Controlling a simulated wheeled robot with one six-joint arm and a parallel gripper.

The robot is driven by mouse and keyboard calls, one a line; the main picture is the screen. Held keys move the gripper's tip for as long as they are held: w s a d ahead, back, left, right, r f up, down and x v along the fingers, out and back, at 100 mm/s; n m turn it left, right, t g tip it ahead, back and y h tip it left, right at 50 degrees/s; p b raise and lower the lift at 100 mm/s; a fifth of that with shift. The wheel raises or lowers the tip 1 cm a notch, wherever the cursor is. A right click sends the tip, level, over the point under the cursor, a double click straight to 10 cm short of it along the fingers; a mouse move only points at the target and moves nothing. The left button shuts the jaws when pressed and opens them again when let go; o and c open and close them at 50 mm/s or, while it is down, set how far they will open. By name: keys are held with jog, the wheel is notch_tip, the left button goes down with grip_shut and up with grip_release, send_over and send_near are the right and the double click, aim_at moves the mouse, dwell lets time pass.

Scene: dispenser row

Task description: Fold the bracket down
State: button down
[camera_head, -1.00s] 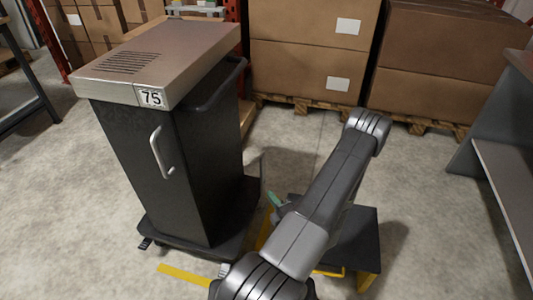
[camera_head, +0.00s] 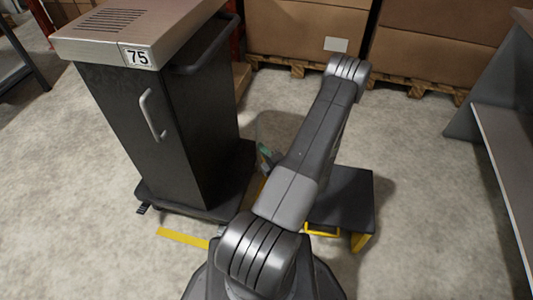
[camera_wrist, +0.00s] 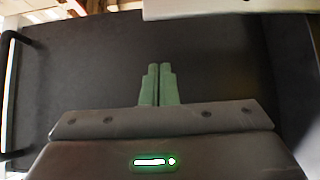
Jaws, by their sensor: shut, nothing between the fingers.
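The dark cabinet numbered 75 (camera_head: 168,105) stands upright at the left, with a metal lid on top. A black rail (camera_head: 208,50) juts from its upper right side, just below the lid. It may be the bracket, but I cannot tell for certain. My gripper (camera_head: 265,151) is low beside the cabinet's right side, largely hidden by my arm. In the wrist view its two green-grey fingers (camera_wrist: 158,78) are shut and empty in front of a dark surface. A black bar (camera_wrist: 8,90) runs down the left edge of that view.
A black step with yellow legs (camera_head: 342,198) stands right of my arm. A grey shelf unit (camera_head: 507,165) is at the far right. Boxes on pallets (camera_head: 310,30) line the back. A yellow strip (camera_head: 183,238) marks the floor. Bare floor lies between the step and shelf.

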aim_at(258, 131)
jog(key=w, duration=0.3)
jog(key=w+a+b, duration=0.1)
jog(key=w, duration=0.5)
jog(key=shift+a+b, duration=0.25)
jog(key=shift+b, duration=0.15)
